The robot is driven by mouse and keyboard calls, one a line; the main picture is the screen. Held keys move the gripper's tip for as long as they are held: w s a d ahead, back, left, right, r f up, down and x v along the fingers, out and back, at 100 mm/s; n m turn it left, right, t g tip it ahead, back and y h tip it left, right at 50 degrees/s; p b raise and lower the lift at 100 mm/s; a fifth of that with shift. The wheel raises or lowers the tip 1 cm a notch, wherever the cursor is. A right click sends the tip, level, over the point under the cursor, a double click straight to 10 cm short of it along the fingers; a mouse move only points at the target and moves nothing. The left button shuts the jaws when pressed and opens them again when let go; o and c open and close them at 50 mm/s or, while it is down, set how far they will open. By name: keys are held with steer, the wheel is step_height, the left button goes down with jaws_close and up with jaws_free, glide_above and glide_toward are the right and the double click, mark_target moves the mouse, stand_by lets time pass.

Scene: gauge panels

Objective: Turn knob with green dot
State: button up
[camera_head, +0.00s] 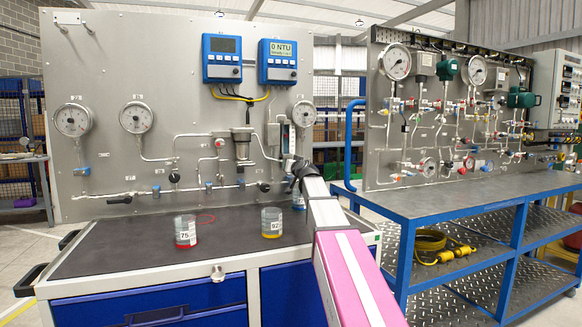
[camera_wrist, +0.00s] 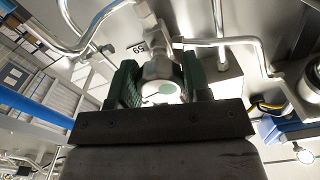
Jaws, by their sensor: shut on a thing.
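The knob (camera_wrist: 162,92) shows in the wrist view, with a pale round face that carries a green mark. It sits on a metal fitting on the grey panel (camera_head: 85,160). My gripper (camera_wrist: 170,78) has its two dark green fingers on either side of the knob and is shut on it. In the head view my gripper (camera_head: 291,166) is at the right part of the left panel, below a round gauge. There my arm and gripper hide the knob.
Metal pipes (camera_wrist: 225,42) run close around my gripper in the wrist view. A workbench top (camera_head: 150,250) below the panel bears a red-liquid beaker (camera_head: 185,231), a yellow-liquid beaker (camera_head: 271,222) and a partly hidden blue one (camera_head: 298,199). A blue-framed bench stands to the right.

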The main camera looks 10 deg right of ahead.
steer(key=m, duration=0.3)
stand_by(0.4)
steer(key=o, duration=0.9)
steer(key=s, duration=0.3)
steer(key=s+d, duration=0.1)
steer(key=s, duration=0.3)
steer(key=s+d, duration=0.1)
steer(key=s, duration=0.2)
steer(key=shift+s, duration=0.3)
